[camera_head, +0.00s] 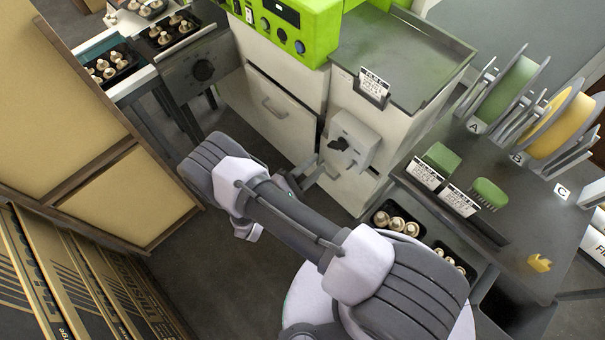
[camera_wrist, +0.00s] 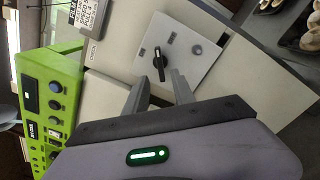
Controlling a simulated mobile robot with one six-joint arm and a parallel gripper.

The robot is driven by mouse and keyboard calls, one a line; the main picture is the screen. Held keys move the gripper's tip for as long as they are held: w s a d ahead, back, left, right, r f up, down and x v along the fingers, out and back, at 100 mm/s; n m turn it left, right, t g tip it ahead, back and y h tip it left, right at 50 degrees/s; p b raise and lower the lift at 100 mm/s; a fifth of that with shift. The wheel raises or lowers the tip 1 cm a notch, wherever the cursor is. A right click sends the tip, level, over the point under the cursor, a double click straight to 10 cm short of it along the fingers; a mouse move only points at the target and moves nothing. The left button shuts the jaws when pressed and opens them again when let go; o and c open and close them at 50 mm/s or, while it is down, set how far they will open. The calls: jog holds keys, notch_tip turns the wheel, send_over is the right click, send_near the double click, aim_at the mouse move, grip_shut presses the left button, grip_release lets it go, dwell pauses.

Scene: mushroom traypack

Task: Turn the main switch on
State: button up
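The switch box (camera_head: 355,142) is a light grey box on the white cabinet front, below the metal tray top. It carries a black rotary knob (camera_head: 338,144). In the wrist view the knob (camera_wrist: 159,64) sits on a pale panel, with a round grey button (camera_wrist: 196,50) beside it. In the head view my gripper (camera_head: 312,174) is just left of and below the box, partly hidden by my arm.
A green control unit (camera_head: 290,25) with knobs stands above the cabinet. A sign (camera_head: 374,86) stands on the metal tray edge. To the right is a dark table (camera_head: 510,225) with film rolls and green brushes. Cardboard boxes (camera_head: 90,275) stand at lower left.

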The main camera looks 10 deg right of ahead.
aim_at(334, 149)
jog(key=shift+m, duration=0.4)
jog(key=x, duration=0.8)
jog(key=shift+w, duration=0.1)
